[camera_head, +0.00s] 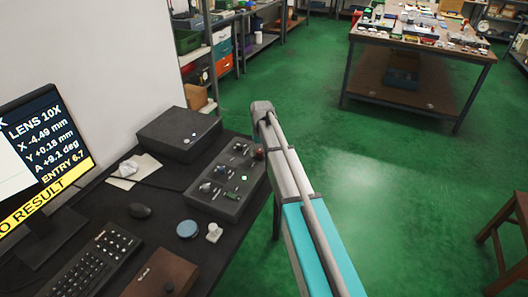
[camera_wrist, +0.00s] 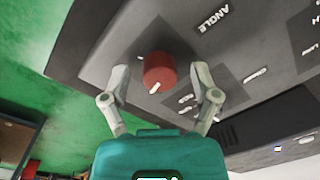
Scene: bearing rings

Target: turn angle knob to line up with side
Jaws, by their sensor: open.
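The angle knob is a red round knob (camera_wrist: 160,68) with a white pointer mark on its near side, in the wrist view. The word ANGLE (camera_wrist: 213,17) is printed on the grey panel up and right of it. My gripper (camera_wrist: 161,74) is open, with one finger on each side of the knob and a gap showing at both sides. In the head view the red knob (camera_head: 260,154) is at the right edge of the control box (camera_head: 215,204), beside my arm. The monitor (camera_head: 45,150) reads A +9.1 deg, X -4.49 mm and Y +0.18 mm.
A mouse (camera_head: 139,210), keyboard (camera_head: 95,262) and blue disc (camera_head: 187,229) lie on the desk. Green floor is open to the right.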

